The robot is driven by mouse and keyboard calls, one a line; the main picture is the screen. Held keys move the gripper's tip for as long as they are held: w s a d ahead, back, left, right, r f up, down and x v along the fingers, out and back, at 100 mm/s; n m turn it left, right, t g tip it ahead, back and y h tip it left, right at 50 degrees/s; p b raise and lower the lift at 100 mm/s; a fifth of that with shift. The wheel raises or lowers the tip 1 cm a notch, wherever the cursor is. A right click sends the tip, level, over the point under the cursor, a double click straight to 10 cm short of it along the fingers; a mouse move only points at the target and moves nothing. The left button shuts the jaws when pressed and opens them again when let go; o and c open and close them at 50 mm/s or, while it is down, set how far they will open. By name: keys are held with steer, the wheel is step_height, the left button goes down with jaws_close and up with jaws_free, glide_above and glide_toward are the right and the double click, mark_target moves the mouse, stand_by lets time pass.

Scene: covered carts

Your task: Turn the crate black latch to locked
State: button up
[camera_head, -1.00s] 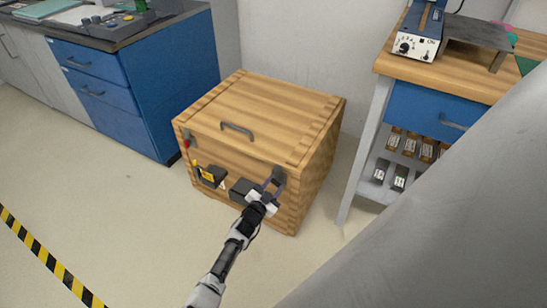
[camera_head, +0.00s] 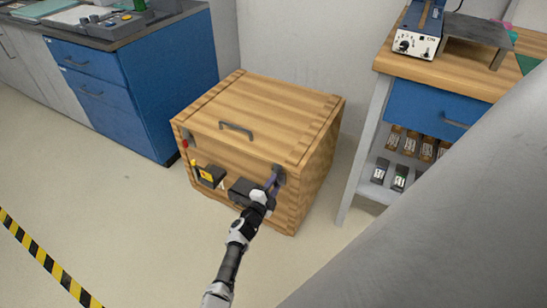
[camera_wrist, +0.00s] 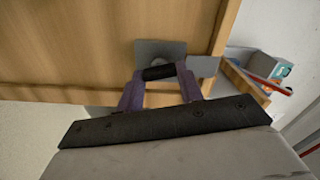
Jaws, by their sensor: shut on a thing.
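The wooden crate (camera_head: 258,108) stands closed on the floor, with a grey handle on its lid. Its black latch is on the right of the front face, near the top edge. In the wrist view the latch's dark round grip (camera_wrist: 158,72) lies between the two purple fingers of my gripper (camera_wrist: 160,78), in front of a grey mounting plate (camera_wrist: 148,49). My gripper, also in the head view (camera_head: 273,180), is shut on this grip. The fingers hide part of the latch in the head view, so its exact angle is hard to tell. A red latch (camera_head: 185,143) is on the left.
Blue drawers (camera_head: 110,90) stand to the left and a wood-topped workbench (camera_head: 450,80) to the right. Open floor (camera_head: 120,215) lies in front, with striped tape (camera_head: 45,260) at left.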

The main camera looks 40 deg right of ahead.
steer(key=shift+m, duration=0.6)
steer(key=o, duration=1)
steer(key=shift+a, duration=0.1)
steer(key=shift+p+v, duration=4.75)
steer(key=shift+v, duration=2.1)
